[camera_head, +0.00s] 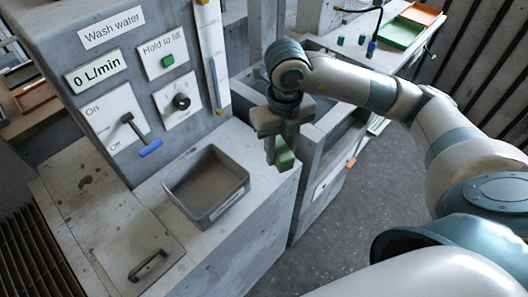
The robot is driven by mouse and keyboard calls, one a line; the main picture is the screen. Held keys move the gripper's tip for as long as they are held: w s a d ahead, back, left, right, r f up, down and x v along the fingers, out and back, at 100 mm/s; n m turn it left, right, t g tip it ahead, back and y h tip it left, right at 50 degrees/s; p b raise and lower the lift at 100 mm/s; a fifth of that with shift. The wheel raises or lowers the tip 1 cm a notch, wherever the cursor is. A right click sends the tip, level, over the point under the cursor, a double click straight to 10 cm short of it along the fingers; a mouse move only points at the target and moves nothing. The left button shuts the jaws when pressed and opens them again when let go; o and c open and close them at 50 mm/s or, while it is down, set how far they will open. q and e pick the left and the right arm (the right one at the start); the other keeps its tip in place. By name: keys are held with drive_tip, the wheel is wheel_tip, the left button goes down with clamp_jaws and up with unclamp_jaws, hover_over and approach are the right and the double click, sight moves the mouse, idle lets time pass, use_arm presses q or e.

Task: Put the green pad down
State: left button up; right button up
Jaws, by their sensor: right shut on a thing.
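The green pad (285,159) is a small green block held at the lower end of my right gripper (276,152). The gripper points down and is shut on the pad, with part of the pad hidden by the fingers. The pad is near the right edge of the grey counter (257,197); I cannot tell whether it touches the top. An empty grey bin (222,208) stands on the counter to the left of the pad. My left gripper is not in view.
A handled lid (148,265) lies at the front left. Green (400,33) and orange (420,13) trays sit at the far right.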

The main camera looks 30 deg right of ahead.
drive_tip(key=p, duration=0.2)
hover_over(264, 163)
drive_tip(key=f, duration=0.3)
drive_tip(key=shift+s, duration=0.3)
drive_tip(key=shift+w+f, duration=0.3)
drive_tip(key=shift+f, duration=0.05)
drive_tip(key=shift+f, duration=0.1)
wheel_tip(264, 163, down, 2)
drive_tip(key=shift+s+f+p, duration=0.1)
drive_tip(key=shift+f+p, duration=0.15)
drive_tip(key=shift+p, duration=0.4)
drive_tip(key=shift+f, duration=0.6)
